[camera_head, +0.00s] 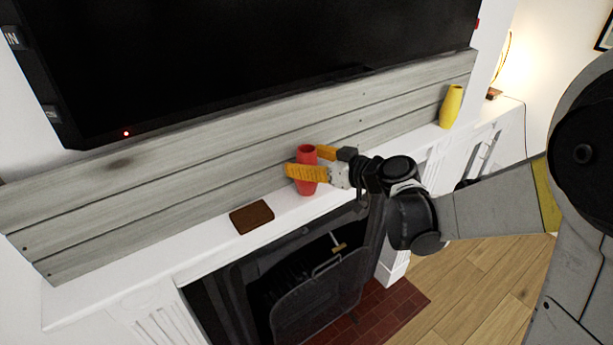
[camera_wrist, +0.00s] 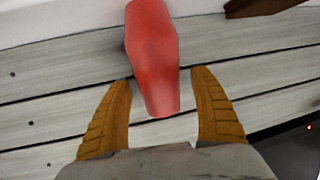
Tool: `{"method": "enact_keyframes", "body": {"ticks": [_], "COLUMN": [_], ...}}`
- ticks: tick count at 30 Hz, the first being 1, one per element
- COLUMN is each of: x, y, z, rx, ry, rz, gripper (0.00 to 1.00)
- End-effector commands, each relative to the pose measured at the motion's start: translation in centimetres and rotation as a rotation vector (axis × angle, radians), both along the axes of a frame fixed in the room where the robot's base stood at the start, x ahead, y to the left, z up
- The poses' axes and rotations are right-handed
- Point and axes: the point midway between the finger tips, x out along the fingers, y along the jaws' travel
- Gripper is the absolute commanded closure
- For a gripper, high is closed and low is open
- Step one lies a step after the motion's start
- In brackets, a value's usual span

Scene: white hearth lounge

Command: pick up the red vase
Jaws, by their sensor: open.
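The red vase (camera_head: 307,186) stands upright on the white mantel in the head view. My gripper (camera_head: 304,162) reaches in from the right, with one orange finger in front of the vase and the other behind it. In the wrist view the red vase (camera_wrist: 152,55) shows in the upper middle. The open fingers of my gripper (camera_wrist: 160,88) are on either side of its lower part in that picture, with a gap showing on both sides. I see no contact there. The front finger hides part of the vase in the head view.
The white mantel (camera_head: 130,285) carries a brown box (camera_head: 251,217) left of the vase and a yellow vase (camera_head: 451,106) far right. Grey wood planks (camera_head: 180,170) and a black television (camera_head: 250,50) are behind. A dark fireplace (camera_head: 310,290) opens below.

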Motion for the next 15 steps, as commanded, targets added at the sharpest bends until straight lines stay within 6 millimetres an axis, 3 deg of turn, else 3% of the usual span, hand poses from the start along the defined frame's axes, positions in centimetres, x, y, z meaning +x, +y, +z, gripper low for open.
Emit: {"method": "enact_keyframes", "body": {"ticks": [2, 9, 15], "x": [-0.02, -0.05, -0.07], "y": [-0.02, -0.03, -0.03], "z": [0.03, 0.03, 0.04], "rx": [0.000, 0.000, 0.000], "ry": [0.000, 0.000, 0.000], "rz": [0.000, 0.000, 0.000], "gripper": [0.27, 0.95, 0.96]}}
